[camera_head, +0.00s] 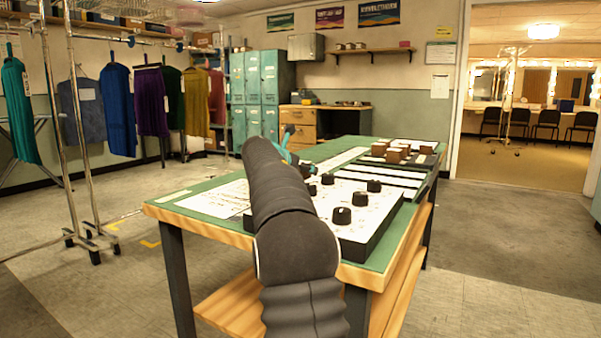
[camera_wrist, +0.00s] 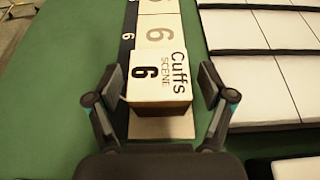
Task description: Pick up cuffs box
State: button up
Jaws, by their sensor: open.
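The cuffs box (camera_wrist: 157,88) is a small brown box with a white top lettered "Cuffs SCENE 6". In the wrist view it stands on a pale strip of squares marked with 6s (camera_wrist: 159,30). My gripper (camera_wrist: 165,88) is open, with one finger on each side of the box. A gap shows on both sides, so the fingers do not appear to touch it. In the head view my arm hides most of my gripper (camera_head: 287,137), and I cannot make out the cuffs box there.
The green-topped table (camera_head: 180,207) holds a white board with black knobs (camera_head: 378,212) and several brown boxes (camera_head: 396,155) farther back. White panels (camera_wrist: 258,90) lie right of the box in the wrist view. Clear green surface (camera_wrist: 60,90) lies left.

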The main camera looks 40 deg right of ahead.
jog(key=c, duration=1.3)
